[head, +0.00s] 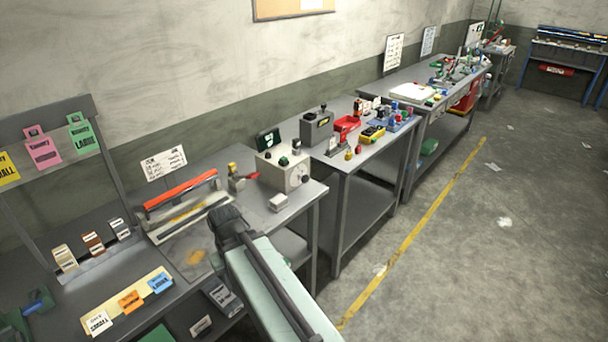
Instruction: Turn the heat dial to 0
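A cream control box (276,177) stands on the grey bench against the wall. A round, pale dial face (300,172) shows on its front side, with a dark knob (305,179) low by its right edge. Which of these is the heat dial, and its setting, are too small to tell. Small dark and green knobs (283,161) sit on the box's top. My arm reaches up from the bottom, and its dark end with my gripper (228,217) is left of and nearer than the box, apart from it. The fingers cannot be made out.
A sealer with a red-orange bar (181,189) lies left of the box. A small pale block (278,202) sits before it. A grey box (316,128) and red, yellow and blue items crowd the bench behind. The floor (480,230) at right is mostly clear.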

